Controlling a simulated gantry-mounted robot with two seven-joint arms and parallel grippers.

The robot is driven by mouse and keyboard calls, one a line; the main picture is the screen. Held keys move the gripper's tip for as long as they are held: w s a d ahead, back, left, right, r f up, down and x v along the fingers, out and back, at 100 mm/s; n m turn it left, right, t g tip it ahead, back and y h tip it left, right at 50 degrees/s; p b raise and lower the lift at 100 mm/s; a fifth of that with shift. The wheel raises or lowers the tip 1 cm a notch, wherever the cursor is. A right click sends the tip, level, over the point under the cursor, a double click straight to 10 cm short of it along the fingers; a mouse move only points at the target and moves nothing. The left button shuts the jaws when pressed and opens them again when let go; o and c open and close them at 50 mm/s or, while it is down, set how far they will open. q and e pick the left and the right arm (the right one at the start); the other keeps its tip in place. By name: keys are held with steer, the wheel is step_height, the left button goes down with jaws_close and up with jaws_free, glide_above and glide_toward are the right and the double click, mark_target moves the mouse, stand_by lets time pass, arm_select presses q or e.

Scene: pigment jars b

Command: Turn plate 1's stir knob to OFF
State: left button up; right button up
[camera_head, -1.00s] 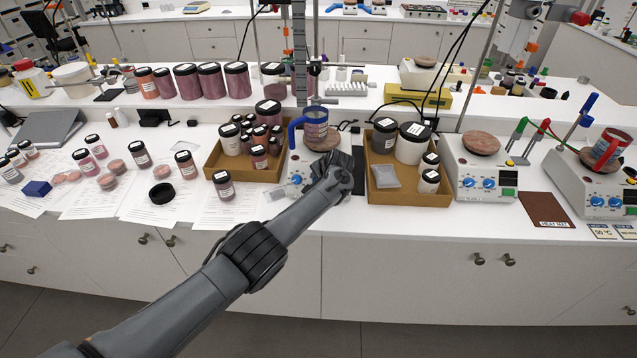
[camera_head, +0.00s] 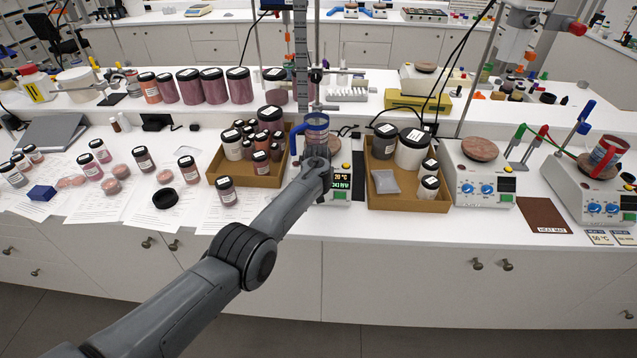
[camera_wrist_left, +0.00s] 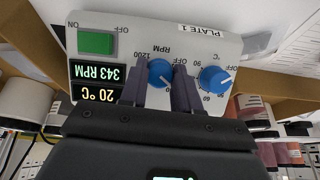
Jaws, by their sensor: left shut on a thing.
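Plate 1 (camera_wrist_left: 255,18) is a pale hotplate stirrer, upside down in the left wrist view. Its blue RPM stir knob (camera_wrist_left: 160,72) sits between the fingers of my left gripper (camera_wrist_left: 160,92), which is shut on it. The blue °C knob (camera_wrist_left: 214,79) is beside it, outside the fingers. The display (camera_wrist_left: 99,82) reads 343 RPM and 20 °C, next to a green switch (camera_wrist_left: 96,43). In the head view my left gripper (camera_head: 315,167) is at the front of plate 1 (camera_head: 341,196) and hides its knobs. My right gripper is not in view.
A blue-handled beaker (camera_head: 316,126) stands on plate 1. Cardboard trays of jars flank it, left (camera_head: 240,182) and right (camera_head: 408,204). Two more hotplates stand to the right, with a brown heat mat (camera_head: 540,214) between them.

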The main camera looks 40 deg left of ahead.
arm_select(q)
steer(key=n+t+h+p, duration=0.1)
steer(key=n+p, duration=0.1)
steer(key=n, duration=0.2)
steer(key=shift+r, duration=0.1)
steer(key=n+t+h+p, duration=0.1)
steer(key=n, duration=0.2)
steer(key=shift+s+a+p, duration=0.1)
steer(key=shift+p, duration=0.3)
steer(key=n+t, duration=0.1)
steer(key=n, duration=0.1)
steer(key=shift+n+p, duration=0.3)
steer(key=shift+s+f+n+t, duration=0.1)
steer(key=shift+f+n+t, duration=0.15)
steer(key=shift+n+t, duration=0.85)
steer(key=shift+n+g, duration=0.3)
steer(key=shift+n, duration=0.2)
steer(key=o, duration=1.1)
steer(key=shift+c, duration=0.2)
steer(key=shift+s+r, duration=0.1)
steer(key=shift+r, duration=0.05)
